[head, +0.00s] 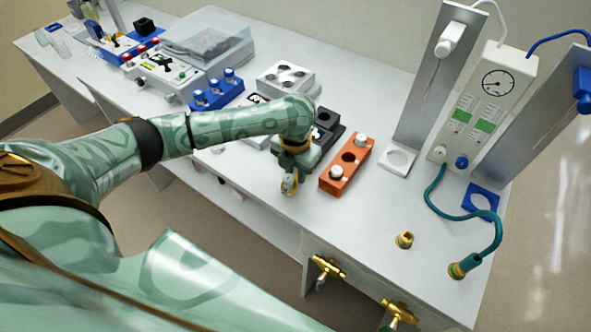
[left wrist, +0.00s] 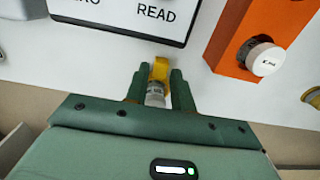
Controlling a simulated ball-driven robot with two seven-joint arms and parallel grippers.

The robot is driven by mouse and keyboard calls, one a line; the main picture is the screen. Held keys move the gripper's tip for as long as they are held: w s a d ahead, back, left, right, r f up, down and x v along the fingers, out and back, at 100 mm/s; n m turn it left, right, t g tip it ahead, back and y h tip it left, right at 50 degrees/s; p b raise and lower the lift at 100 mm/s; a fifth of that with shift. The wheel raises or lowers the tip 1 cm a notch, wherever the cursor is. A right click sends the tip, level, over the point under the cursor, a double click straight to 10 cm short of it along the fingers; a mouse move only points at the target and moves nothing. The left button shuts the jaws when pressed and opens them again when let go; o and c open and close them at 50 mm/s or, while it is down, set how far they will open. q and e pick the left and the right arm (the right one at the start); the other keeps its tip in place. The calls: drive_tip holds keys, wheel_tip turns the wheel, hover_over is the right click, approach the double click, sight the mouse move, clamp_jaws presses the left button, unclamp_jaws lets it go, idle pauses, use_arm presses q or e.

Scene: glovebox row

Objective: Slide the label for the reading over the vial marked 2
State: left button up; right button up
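My left gripper (head: 289,186) is over the front part of the bench, left of the orange rack. In the left wrist view its two fingers (left wrist: 158,88) are closed on a small vial-like piece (left wrist: 155,94), grey-white near me and yellow at its far end. I cannot read a number on it. The orange rack (head: 332,184) holds white-capped vials (head: 361,140) with an open dark hole between; one cap (left wrist: 266,60) carries small print I cannot read surely. A black-framed plate (left wrist: 152,12) reads READ. I cannot make out a separate label. My right gripper is not in view.
A blue rack (head: 216,93) and a white block with holes (head: 285,78) stand behind my left arm. A gauge unit (head: 487,105) with a teal hose (head: 436,190) stands right. Brass taps (head: 327,267) project from the bench front.

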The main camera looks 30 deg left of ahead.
use_arm(q)
drive_tip(key=shift+o, duration=1)
drive_tip(key=shift+r, duration=0.1)
wheel_tip(320, 180, up, 16)
drive_tip(key=p, duration=0.5)
drive_tip(key=shift+p, duration=0.3)
